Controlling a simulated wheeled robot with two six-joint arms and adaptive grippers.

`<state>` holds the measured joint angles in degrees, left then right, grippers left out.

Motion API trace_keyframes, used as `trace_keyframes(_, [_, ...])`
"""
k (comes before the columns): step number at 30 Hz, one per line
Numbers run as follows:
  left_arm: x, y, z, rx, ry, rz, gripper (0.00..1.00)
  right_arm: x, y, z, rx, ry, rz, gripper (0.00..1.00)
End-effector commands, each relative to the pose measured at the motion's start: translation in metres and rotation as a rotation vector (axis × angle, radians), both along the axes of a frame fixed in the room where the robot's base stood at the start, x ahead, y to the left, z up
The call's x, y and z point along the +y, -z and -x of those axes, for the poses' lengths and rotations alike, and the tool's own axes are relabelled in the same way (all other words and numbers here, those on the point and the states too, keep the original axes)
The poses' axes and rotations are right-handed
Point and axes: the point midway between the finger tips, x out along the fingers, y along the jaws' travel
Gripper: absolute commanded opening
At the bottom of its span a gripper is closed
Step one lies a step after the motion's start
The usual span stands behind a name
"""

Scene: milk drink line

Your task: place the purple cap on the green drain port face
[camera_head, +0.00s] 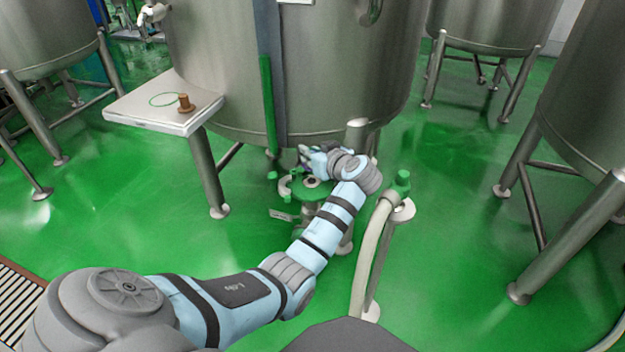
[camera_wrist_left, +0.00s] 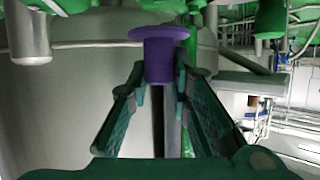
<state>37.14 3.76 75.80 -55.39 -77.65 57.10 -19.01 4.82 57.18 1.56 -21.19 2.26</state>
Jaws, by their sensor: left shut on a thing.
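The purple cap (camera_wrist_left: 160,62) is held between the fingertips of my left gripper (camera_wrist_left: 162,82), with its wide flange beyond the tips in the left wrist view. In the head view my left gripper (camera_head: 314,155) is low in front of the big steel tank, just above and behind a green round face (camera_head: 300,190), which looks like the drain port. A pale round piece shows on that face. The cap is hidden in the head view, so I cannot tell its gap to the face. My right gripper is not in view.
A steel tank (camera_head: 320,80) stands behind the gripper. A side shelf (camera_head: 150,112) holds a brown plug (camera_head: 185,103) and a thin green ring. A pale hose (camera_head: 368,255) and a post with a green fitting (camera_head: 402,182) stand close on the right. Open green floor lies further right.

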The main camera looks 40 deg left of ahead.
Motion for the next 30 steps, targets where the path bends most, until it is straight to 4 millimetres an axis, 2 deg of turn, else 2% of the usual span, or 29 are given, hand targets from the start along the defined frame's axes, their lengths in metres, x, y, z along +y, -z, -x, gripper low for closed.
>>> trace_keyframes(5, [0.0, 0.03, 0.0, 0.0, 0.001, 0.0, 0.0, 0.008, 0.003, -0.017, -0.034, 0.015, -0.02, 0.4])
trace_keyframes(9, [0.0, 0.051, 0.0, -0.002, 0.001, 0.001, 0.0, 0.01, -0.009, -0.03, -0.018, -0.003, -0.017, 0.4])
trace_keyframes(18, [0.0, 0.052, 0.0, -0.002, 0.001, 0.0, 0.0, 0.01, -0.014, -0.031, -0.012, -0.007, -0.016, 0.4])
trace_keyframes(19, [0.0, 0.052, 0.0, -0.002, 0.001, 0.001, 0.24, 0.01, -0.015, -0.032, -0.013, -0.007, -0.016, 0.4])
trace_keyframes(22, [0.0, 0.052, 0.0, -0.002, 0.001, 0.0, 0.39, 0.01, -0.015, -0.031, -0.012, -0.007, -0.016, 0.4])
trace_keyframes(30, [0.0, 0.051, 0.0, -0.002, 0.001, 0.0, 0.39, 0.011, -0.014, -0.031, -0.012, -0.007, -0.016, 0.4])
